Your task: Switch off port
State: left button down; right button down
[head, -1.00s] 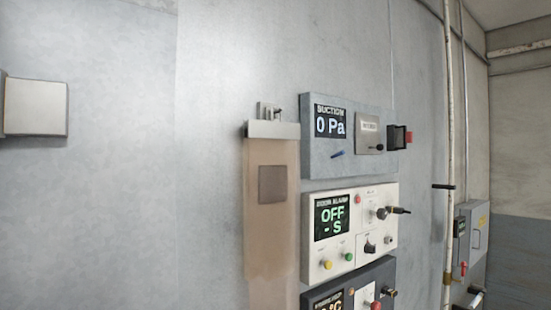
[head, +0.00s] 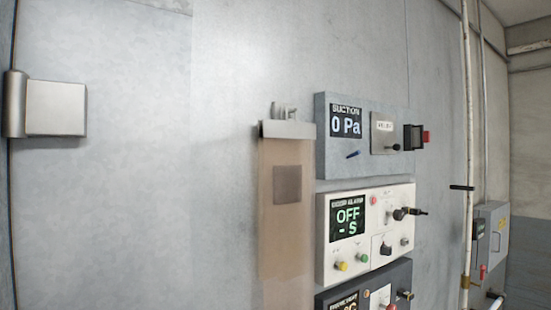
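No label that clearly reads "port" is legible. A grey suction panel (head: 334,160) on the wall shows "0 Pa", with a small labelled plate (head: 384,128) bearing a dark knob or lever (head: 394,148). A dark grey panel (head: 385,279) below is cut off by the bottom edge. Neither gripper is in view.
A translucent brownish strip (head: 285,235) hangs from a metal bracket (head: 288,129) left of the panels. A metal hinge (head: 55,108) is at the left. A vertical pipe (head: 468,150) and a grey box (head: 491,232) are at the right. The wall between hinge and strip is bare.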

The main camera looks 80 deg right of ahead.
aim_at(358, 153)
jog(key=u, duration=0.2)
jog(key=k, duration=1.85)
jog(key=z, duration=2.35)
